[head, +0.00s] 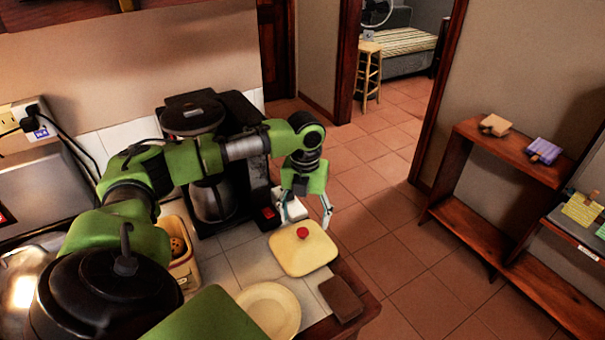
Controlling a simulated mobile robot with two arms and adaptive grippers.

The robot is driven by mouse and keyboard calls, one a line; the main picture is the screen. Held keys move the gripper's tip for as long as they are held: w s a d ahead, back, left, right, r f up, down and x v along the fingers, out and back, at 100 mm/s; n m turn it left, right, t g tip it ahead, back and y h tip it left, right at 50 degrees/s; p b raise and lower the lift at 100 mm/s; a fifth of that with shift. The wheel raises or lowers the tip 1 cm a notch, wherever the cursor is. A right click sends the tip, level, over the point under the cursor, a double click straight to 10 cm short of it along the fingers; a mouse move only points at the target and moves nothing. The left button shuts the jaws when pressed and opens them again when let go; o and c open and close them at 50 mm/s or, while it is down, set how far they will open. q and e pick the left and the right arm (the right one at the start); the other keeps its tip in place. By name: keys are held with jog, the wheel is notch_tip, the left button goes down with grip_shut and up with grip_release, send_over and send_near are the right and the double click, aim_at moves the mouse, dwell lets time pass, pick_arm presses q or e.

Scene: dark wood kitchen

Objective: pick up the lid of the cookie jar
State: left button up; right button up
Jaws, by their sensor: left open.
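The cookie jar's lid (292,252) is a pale yellow rounded square with a red knob (303,232). It lies at the right part of the tiled counter, apart from the jar. The yellow cookie jar (187,275) stands open to its left, with cookies (177,247) showing inside; my left arm hides part of it. My left gripper (306,215) is open and points down, above and just behind the lid's knob. Its fingers are spread and empty. Whether they touch the lid cannot be told. My right gripper does not show.
A black coffee maker (245,150) stands behind my left arm. A cream plate (270,309) and a dark brown block (341,298) lie in front of the lid. The counter's wooden edge (362,308) is close on the right.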

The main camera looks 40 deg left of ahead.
aim_at(302, 231)
pick_arm(q)
jog(key=shift+f, duration=0.25)
jog(key=f+p, duration=0.1)
jog(key=f, duration=0.1)
jog(key=s+f+p, duration=0.1)
jog(key=f, duration=0.1)
jog(key=shift+f, duration=0.1)
jog(key=shift+w+f, duration=0.15)
jog(key=shift+f, duration=0.3)
jog(key=shift+c, duration=0.7)
grip_shut()
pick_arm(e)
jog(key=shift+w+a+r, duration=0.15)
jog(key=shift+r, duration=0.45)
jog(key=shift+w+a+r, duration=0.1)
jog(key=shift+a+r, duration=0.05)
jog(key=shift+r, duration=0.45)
